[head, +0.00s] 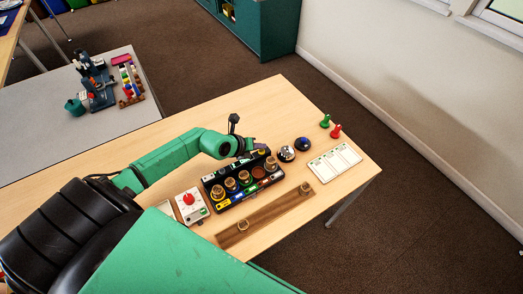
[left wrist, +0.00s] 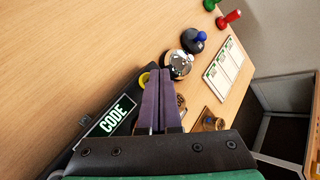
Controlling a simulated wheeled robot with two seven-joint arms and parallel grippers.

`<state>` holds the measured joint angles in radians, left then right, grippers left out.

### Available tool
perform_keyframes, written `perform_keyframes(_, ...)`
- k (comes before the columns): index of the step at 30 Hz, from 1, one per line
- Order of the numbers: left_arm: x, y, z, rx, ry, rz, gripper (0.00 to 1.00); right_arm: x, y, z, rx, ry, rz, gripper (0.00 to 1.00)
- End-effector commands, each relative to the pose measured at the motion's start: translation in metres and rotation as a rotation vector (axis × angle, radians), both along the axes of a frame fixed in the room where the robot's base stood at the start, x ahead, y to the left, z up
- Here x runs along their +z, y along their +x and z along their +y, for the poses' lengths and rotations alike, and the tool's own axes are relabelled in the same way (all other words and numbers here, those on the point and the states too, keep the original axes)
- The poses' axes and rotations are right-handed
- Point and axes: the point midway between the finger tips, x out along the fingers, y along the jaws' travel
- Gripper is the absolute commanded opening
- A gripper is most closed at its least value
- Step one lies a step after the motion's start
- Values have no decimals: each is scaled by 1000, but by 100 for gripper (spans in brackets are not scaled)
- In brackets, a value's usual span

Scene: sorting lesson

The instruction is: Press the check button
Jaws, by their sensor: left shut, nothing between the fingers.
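A long black board (head: 228,203) lies on the wooden table, with several round wooden pieces along it and coloured patches on its front side. In the left wrist view its side (left wrist: 70,137) carries a CODE label, and a round yellow piece (left wrist: 143,80) sits near its far end. No label naming the check button is legible; the yellow piece may be it. My left gripper (head: 259,153) is shut and empty over the board's far end. In the left wrist view its purple fingertips (left wrist: 163,73) appear beside the yellow piece; contact cannot be told. My right gripper is not in view.
Just beyond the fingertips stand a silver dome (head: 286,154) and a blue-topped dark dome (head: 303,144). A white panelled card (head: 335,163), green (head: 325,121) and red (head: 336,131) pawns, a wooden strip (head: 275,212) and a white box with red knob (head: 198,215) are nearby.

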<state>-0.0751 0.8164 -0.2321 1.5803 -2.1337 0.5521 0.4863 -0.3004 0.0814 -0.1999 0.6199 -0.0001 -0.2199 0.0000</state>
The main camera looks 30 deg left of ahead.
Motion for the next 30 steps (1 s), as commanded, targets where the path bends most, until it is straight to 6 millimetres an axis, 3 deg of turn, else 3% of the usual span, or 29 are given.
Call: perform_keyframes(30, -8, 0, 0, -1, -1, -1, 0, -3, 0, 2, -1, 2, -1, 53)
